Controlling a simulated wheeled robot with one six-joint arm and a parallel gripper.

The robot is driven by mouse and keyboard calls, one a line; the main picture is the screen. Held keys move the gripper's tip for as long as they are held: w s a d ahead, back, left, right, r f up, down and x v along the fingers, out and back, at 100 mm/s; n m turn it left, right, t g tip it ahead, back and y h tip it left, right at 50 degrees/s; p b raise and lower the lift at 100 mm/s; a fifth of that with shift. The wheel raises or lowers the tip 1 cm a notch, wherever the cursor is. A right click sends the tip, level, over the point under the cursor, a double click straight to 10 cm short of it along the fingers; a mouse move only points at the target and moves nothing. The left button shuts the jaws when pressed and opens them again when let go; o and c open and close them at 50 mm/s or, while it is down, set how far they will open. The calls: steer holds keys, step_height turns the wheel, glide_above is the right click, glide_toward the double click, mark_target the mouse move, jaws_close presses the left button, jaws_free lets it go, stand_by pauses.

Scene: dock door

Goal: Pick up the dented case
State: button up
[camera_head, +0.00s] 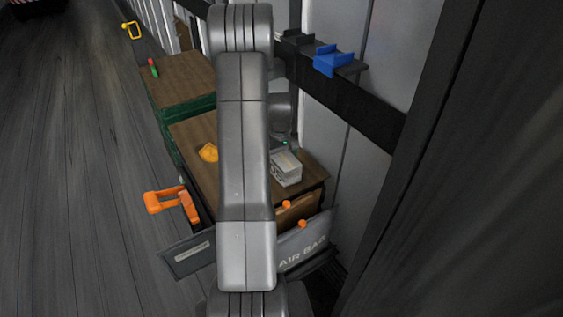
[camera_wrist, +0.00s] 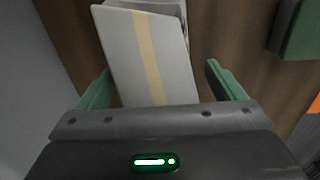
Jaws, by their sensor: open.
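A pale grey case (camera_head: 287,169) sits on the brown top of a cabinet in the head view, just right of my arm. In the wrist view the case (camera_wrist: 140,55) has a light face with a yellowish stripe down it. I cannot make out a clear dent. My gripper (camera_wrist: 158,68) is open, with one green finger on each side of the case and visible gaps between. The near end of the case is hidden behind the gripper body. In the head view my arm hides most of the gripper; a small green light shows behind the case.
A grey panel lettered "AIR BAG" (camera_head: 303,252) is in front. A blue bracket (camera_head: 333,60) sits on the dark wall rail. The floor at left is clear.

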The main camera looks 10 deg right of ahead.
steer(key=shift+f, duration=0.8)
steer(key=c, duration=1.3)
steer(key=shift+w+r, duration=0.1)
steer(key=shift+c, duration=1.4)
steer(key=shift+r, duration=0.1)
